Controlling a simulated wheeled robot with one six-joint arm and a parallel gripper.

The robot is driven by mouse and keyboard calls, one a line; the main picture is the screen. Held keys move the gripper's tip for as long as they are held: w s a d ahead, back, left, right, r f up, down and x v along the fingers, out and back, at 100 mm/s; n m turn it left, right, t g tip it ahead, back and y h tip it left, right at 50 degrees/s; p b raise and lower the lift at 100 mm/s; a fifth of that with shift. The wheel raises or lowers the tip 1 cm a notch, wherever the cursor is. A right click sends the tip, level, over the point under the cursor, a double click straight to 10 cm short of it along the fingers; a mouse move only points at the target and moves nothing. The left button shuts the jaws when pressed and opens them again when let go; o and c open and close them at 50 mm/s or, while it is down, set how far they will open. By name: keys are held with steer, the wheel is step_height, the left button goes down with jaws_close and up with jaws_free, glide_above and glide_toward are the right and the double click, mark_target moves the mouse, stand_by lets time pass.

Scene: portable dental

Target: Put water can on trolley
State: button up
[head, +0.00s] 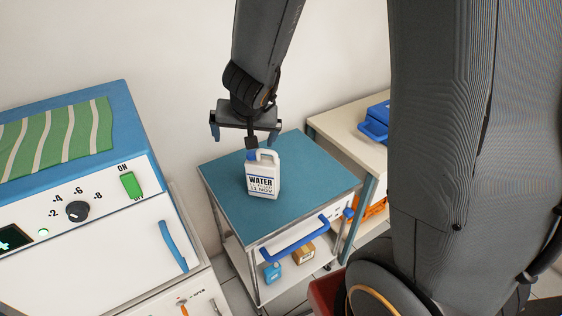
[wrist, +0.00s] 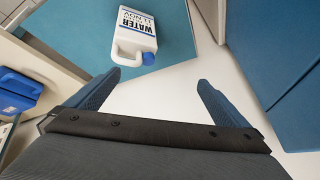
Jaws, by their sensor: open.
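The water can (head: 263,177) is a white jug with a handle, a blue cap and a printed "WATER" label. In the head view it stands upright on the teal top of the trolley (head: 225,197). The wrist view also shows the can (wrist: 136,30), with its cap and handle towards my gripper, and the teal trolley top (wrist: 75,32). My gripper (head: 244,139) is open and empty, above and behind the can in the head view. In the wrist view its fingers (wrist: 157,82) are spread, with the can beyond them and nothing between them.
A white and blue cabinet (head: 100,220) with a striped green cloth (head: 60,137) stands at left. A side table (head: 345,125) with a blue case (head: 376,122) stands behind the trolley at right. A blue bottle (head: 272,272) and a small brown box (head: 303,254) sit on the trolley's lower shelf.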

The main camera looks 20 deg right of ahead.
steer(key=s+d+n+g, duration=0.2)
steer(key=s, duration=0.5)
steer(key=s+d+n+g, duration=0.2)
steer(key=s+d, duration=0.1)
steer(key=s, duration=0.4)
steer(key=shift+s+d+r, duration=0.2)
steer(key=shift+s+r, duration=0.05)
steer(key=shift+r, duration=0.05)
step_height(320, 180, down, 9)
steer(key=g+b, duration=0.1)
steer(key=b, duration=0.6)
steer(key=shift+r+b, duration=0.2)
steer(key=shift+b, duration=0.1)
